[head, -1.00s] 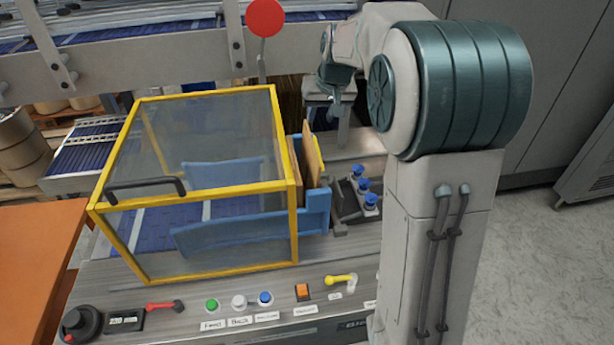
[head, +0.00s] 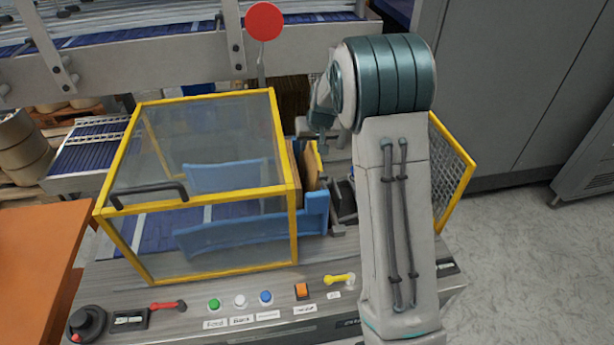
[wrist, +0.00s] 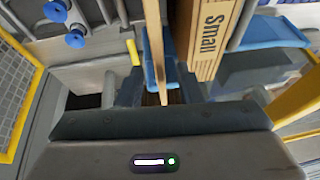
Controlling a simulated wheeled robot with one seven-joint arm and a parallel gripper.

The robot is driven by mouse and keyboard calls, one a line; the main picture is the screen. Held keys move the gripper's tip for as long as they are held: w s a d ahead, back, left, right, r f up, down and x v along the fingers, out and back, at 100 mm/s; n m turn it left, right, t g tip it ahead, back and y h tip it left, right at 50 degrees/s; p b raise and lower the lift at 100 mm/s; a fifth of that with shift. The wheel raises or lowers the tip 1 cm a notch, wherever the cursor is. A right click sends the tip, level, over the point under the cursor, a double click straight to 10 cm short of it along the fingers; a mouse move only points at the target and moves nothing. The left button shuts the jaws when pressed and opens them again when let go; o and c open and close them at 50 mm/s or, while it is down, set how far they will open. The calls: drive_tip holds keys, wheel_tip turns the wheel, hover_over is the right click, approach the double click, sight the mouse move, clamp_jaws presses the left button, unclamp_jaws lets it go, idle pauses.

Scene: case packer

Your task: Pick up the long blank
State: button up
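A tan cardboard blank (head: 312,168) stands upright by the blue holder at the right side of the yellow-framed guard. In the wrist view the blank (wrist: 155,45) is seen edge-on as a thin strip, with its near end between my fingers. My gripper (wrist: 158,92) is open, with a finger on each side of the strip and gaps visible. In the head view my gripper (head: 322,143) is small and partly hidden, close above the blank. Another cardboard piece, printed "Small" (wrist: 208,40), stands just right of the strip. I cannot read any length marking on the strip.
The yellow-framed clear guard (head: 200,190) stands left of the blanks. Blue holder plates (head: 316,212) flank them. Blue suction cups (wrist: 75,40) are at upper left in the wrist view. A yellow mesh panel (head: 452,165) stands to the right.

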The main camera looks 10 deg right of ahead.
drive_tip(key=shift+w+f, duration=0.15)
drive_tip(key=shift+f, duration=0.3)
drive_tip(key=shift+f+b, duration=0.25)
drive_tip(key=shift+b, duration=0.15)
idle(0.5)
clamp_jaws()
